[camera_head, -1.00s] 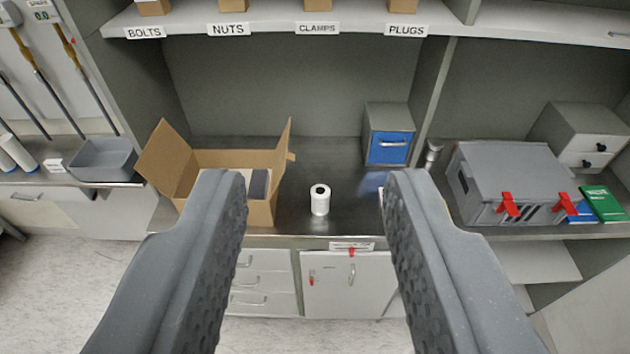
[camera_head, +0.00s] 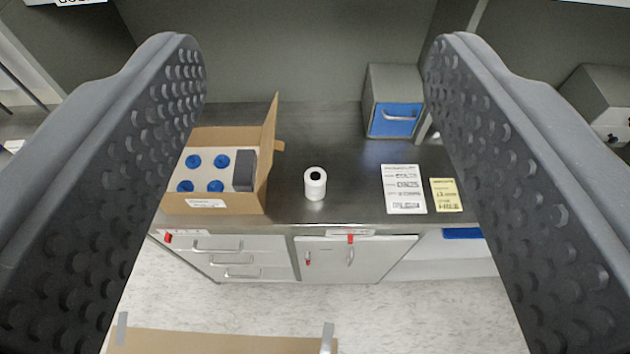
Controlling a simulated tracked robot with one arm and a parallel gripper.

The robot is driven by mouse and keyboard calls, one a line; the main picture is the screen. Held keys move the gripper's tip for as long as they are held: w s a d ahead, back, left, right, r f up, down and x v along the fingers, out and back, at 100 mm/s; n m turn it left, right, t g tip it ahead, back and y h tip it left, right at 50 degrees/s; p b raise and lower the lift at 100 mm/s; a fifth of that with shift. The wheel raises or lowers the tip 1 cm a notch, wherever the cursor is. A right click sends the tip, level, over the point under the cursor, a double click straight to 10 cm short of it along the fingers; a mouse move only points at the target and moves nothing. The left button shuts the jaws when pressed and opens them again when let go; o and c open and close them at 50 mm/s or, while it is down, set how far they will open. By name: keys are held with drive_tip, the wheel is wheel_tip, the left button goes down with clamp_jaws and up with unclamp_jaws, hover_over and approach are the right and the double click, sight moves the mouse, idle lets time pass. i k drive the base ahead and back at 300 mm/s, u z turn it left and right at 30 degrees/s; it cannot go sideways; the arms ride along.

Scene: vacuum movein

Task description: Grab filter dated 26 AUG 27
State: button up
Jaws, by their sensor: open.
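A small white cylinder with a dark hole in its top (camera_head: 315,184) stands upright on the dark counter. It may be a filter, but no date is readable on it. An open cardboard box (camera_head: 228,203) stands to its left, holding several blue-topped round items (camera_head: 193,161) in a pale insert and a dark grey block (camera_head: 244,171). A label on the box front is too small to read. My gripper (camera_head: 318,45) is wide open and empty, its two dark fingers framing the counter from above and in front, touching nothing.
A grey case with a blue drawer front (camera_head: 395,120) stands at the back right. A white printed sheet (camera_head: 403,188) and a yellow note (camera_head: 446,195) lie right of the cylinder. Cabinets and drawers (camera_head: 358,258) are below. A cardboard piece (camera_head: 220,341) shows at the bottom edge.

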sight(315, 178)
drive_tip(key=k, duration=1)
drive_tip(key=z, duration=1)
drive_tip(key=i, duration=1.6)
drive_tip(key=u, duration=1.05)
